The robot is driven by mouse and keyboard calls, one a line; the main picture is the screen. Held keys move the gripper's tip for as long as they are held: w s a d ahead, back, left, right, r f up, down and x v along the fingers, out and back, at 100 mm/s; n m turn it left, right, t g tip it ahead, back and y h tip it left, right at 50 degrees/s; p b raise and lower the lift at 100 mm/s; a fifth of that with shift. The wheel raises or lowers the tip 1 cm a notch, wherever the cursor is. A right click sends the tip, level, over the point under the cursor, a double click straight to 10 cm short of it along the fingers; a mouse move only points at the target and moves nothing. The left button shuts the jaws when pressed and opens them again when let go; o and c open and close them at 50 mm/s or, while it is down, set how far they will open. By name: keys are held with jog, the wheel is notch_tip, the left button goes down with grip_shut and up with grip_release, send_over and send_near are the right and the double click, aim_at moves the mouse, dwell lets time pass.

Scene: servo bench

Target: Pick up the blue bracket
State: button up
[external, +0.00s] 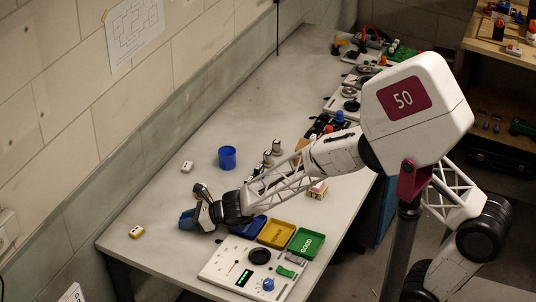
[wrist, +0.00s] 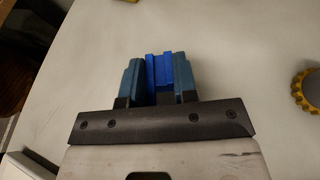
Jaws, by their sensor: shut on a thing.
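The blue bracket (wrist: 160,68) sits between the two teal fingers of my gripper (wrist: 159,80) in the wrist view. It is stepped in shape and a brighter blue than the fingers. My gripper is shut on it. In the external view my gripper (external: 190,218) is low over the near left part of the table, left of the blue tray. The bracket cannot be told apart from the fingers there. I cannot tell whether it touches the table.
Blue (external: 250,227), yellow (external: 276,233) and green (external: 306,242) trays stand right of my gripper. A white control panel (external: 222,262) lies in front of them. A blue cup (external: 227,158) stands behind. A small yellow-white block (external: 137,232) lies at left. The table's back left is clear.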

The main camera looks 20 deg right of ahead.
jog(key=shift+r, duration=0.4)
notch_tip(320, 180, up, 2)
jog(key=shift+r, duration=0.1)
jog(key=s+d, duration=0.7)
jog(key=s+d+r, duration=0.1)
jog(key=s+d, duration=0.3)
jog(key=shift+s+r, duration=0.1)
jog(key=shift+s, duration=0.15)
dwell(0.4)
